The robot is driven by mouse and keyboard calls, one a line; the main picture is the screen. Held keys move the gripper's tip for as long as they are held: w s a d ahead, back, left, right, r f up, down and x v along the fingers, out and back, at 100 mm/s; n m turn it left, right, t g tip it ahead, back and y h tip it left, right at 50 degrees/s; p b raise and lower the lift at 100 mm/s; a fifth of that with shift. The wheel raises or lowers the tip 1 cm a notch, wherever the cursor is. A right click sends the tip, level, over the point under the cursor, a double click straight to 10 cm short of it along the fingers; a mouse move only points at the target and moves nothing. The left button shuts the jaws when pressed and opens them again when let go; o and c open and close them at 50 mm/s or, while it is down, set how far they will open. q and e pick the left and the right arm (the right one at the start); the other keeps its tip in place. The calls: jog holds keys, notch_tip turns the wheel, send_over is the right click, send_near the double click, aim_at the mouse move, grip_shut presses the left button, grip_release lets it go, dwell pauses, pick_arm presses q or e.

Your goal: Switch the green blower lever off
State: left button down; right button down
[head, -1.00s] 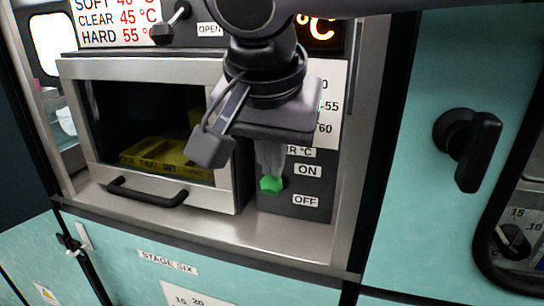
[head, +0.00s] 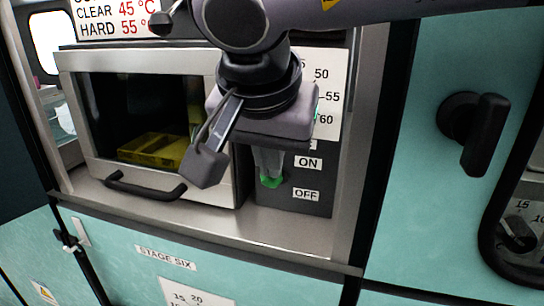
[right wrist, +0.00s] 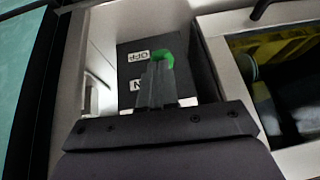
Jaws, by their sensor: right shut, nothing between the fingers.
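The green lever (head: 271,182) is on the dark control panel beside the oven-like window. Its green tip shows between the ON label (head: 308,162) and the OFF label (head: 305,194), just below my right gripper's fingers. My right gripper (head: 269,168) is shut, pointing down at the panel, with nothing held between its fingers. In the right wrist view, the green lever (right wrist: 165,58) sits at the fingertips of the right gripper (right wrist: 158,68), seeming to touch them. The fingers hide the rest of the lever. My left gripper is not in view.
A framed glass door with a black handle (head: 145,190) stands left of the panel, with a yellow tray (head: 155,150) behind it. A steel ledge (head: 270,228) runs below. A large black handle (head: 480,130) is on the teal panel at right.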

jog(key=s+f+t+b, duration=0.1)
jog(key=f+b, duration=0.1)
jog(key=b, duration=0.2)
jog(key=f+t+h+b, duration=0.1)
jog(key=f+t+b, duration=0.1)
jog(key=b, duration=0.1)
jog(key=s+f+t+b, duration=0.1)
jog(key=f+t+b, duration=0.1)
jog(key=b, duration=0.2)
jog(key=shift+s+a+f+h+b, duration=0.15)
jog(key=shift+s+a+h+b, duration=0.15)
jog(key=shift+a, duration=0.1)
jog(key=shift+f+t+b, duration=0.55)
jog(key=shift+t+b, duration=0.1)
jog(key=shift+t, duration=0.15)
jog(key=shift+f, duration=0.25)
jog(key=shift+r, duration=0.3)
jog(key=shift+r+p, duration=0.65)
jog(key=shift+r, duration=0.05)
